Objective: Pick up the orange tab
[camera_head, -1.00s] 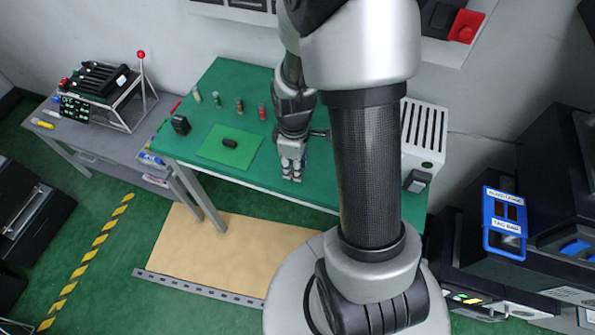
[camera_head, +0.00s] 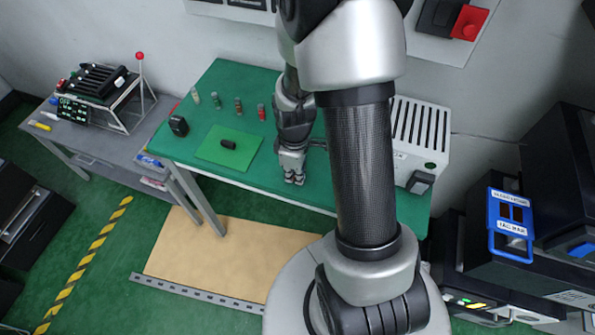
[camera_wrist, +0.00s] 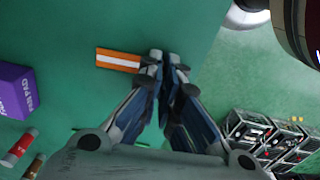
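The orange tab (camera_wrist: 118,60) is a small flat strip with a white stripe along its middle. In the wrist view it lies on the green table (camera_wrist: 75,25), just left of my fingertips. Its right end meets or passes under my left finger; I cannot tell which. My gripper (camera_wrist: 163,62) points down at the table with its two fingers nearly together, and nothing shows between the tips. In the head view my gripper (camera_head: 294,180) is over the table's front edge area, right of the light green mat, and the tab cannot be made out there.
The light green mat (camera_head: 210,157) holds a dark object (camera_head: 228,144). Several small cylinders stand along the table's back, including a red one (camera_head: 262,113). A purple box (camera_wrist: 15,92) shows in the wrist view. A white slotted box (camera_head: 415,135) stands right of my arm.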

